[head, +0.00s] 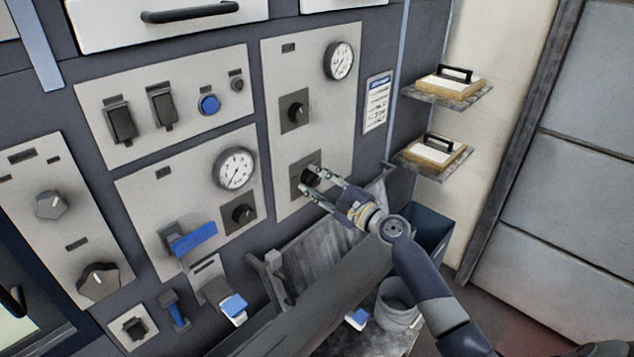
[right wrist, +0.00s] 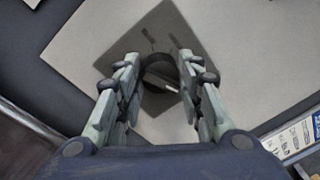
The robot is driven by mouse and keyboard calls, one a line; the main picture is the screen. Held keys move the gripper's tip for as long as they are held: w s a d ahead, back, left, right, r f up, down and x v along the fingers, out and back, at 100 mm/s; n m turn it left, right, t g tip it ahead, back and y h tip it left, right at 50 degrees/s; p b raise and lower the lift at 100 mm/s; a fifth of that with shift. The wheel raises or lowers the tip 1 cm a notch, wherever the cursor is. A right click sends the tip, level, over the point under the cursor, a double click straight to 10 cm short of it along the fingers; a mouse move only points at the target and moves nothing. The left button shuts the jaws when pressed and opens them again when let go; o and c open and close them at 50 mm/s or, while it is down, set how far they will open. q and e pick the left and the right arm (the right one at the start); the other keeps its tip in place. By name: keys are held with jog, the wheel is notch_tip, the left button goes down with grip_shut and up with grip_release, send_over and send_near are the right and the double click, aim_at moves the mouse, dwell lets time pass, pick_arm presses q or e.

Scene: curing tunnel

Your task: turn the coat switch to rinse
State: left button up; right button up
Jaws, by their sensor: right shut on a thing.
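The black rotary switch (head: 311,173) sits on a dark square plate low on the tall right-hand panel (head: 287,75). My right gripper (head: 308,182) reaches it from the lower right and is shut on it. In the right wrist view the switch (right wrist: 161,74) lies between the two fingers, with a pale pointer mark running slantwise. Its dark plate appears turned like a diamond, and the lettering on it is too blurred to read. A similar black knob (head: 295,111) sits above it on the same panel. My left gripper is not in view.
A round gauge (head: 339,60) tops the panel. To the left are panels with switches, a blue button (head: 209,104), another gauge (head: 235,168) and a blue lever (head: 194,239). Two shelves (head: 480,97) with handled blocks stand right. A grey bucket (head: 397,302) stands below.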

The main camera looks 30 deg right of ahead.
jog(key=o, duration=1.1)
jog(key=shift+f, duration=0.1)
jog(key=shift+c, duration=0.2)
jog(key=shift+s, duration=0.1)
jog(key=v, duration=1.1)
jog(key=shift+s+d, duration=0.2)
jog(key=shift+s, duration=0.2)
